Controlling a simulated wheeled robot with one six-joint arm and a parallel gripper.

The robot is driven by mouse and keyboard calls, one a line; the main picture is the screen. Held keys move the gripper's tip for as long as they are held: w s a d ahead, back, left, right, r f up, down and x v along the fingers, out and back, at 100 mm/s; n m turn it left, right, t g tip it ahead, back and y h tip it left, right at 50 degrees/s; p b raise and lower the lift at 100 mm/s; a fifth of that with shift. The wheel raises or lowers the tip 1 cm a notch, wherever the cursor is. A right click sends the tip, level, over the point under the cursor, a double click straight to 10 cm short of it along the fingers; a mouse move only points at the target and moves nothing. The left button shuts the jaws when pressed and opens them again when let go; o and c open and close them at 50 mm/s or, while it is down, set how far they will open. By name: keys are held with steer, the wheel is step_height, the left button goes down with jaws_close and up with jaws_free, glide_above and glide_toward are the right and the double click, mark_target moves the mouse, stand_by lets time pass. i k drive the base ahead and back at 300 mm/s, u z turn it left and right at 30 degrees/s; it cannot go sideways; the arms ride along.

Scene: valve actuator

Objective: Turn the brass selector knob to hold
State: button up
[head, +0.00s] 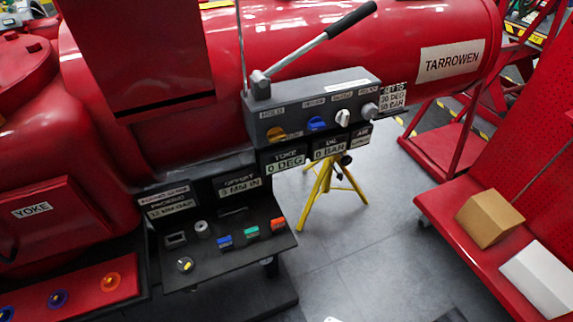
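A grey control box (312,108) is mounted in front of the red cylinder, with a row of knobs on its face. A yellow-brass knob (275,134) is at its left end, below a label that appears to read HOLD. To its right are a blue knob (318,123), a white knob (343,117) and a grey round knob (369,110). The brass knob's exact pointing direction is too small to tell. A small dial with a yellow mark (185,265) sits on the lower black panel. My gripper is not in view.
A long lever (322,40) with a black grip rises above the box. The black panel (225,255) below carries blue, green and orange pieces. A yellow tripod (336,182) stands behind. A red shelf (455,225) with boxes is at right. Grey floor lies open between.

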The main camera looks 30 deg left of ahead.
mark_target(277, 134)
steer(key=z, duration=0.2)
steer(key=k, duration=0.55)
steer(key=u, duration=1.25)
